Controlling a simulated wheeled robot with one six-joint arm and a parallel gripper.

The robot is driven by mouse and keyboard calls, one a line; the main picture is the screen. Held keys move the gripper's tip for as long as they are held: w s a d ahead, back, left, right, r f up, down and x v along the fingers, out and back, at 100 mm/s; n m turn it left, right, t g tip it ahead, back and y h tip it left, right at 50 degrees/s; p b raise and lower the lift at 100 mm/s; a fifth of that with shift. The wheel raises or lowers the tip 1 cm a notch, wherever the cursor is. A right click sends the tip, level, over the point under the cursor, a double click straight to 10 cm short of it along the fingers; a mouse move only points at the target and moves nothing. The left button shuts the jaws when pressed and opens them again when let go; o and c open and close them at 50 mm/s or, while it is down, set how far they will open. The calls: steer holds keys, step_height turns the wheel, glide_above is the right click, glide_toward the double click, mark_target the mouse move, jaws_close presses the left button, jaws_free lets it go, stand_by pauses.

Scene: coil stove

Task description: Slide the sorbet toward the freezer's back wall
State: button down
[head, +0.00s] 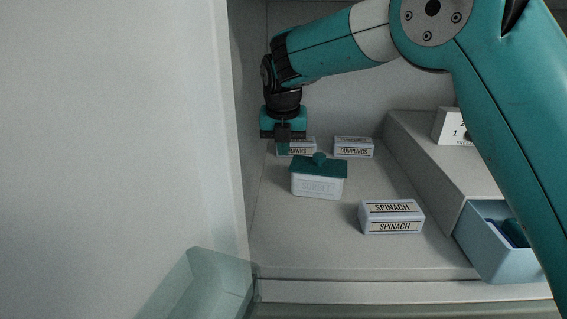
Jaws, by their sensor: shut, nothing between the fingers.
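The sorbet (318,187) is a pale tub marked SORBET with a dark green lid and a round knob. It stands upright on the freezer floor (300,245), left of the middle. The freezer's back wall (345,88) is behind it, partly hidden by my arm. My gripper (284,150) points down with its fingers shut and empty. In the picture it is above and left of the tub, in front of a box at the back. I cannot tell whether the fingers touch the lid.
A box with a partly hidden label (303,147) and a DUMPLINGS box (353,148) stand at the back. A SPINACH box (392,217) is at front right. A grey ledge (415,150) and blue drawer (500,258) are right. A translucent bin (195,285) is front left.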

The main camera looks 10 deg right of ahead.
steer(key=b+v, duration=0.1)
steer(key=v, duration=0.6)
steer(key=shift+r, duration=0.2)
steer(key=c, duration=1.8)
jaws_free()
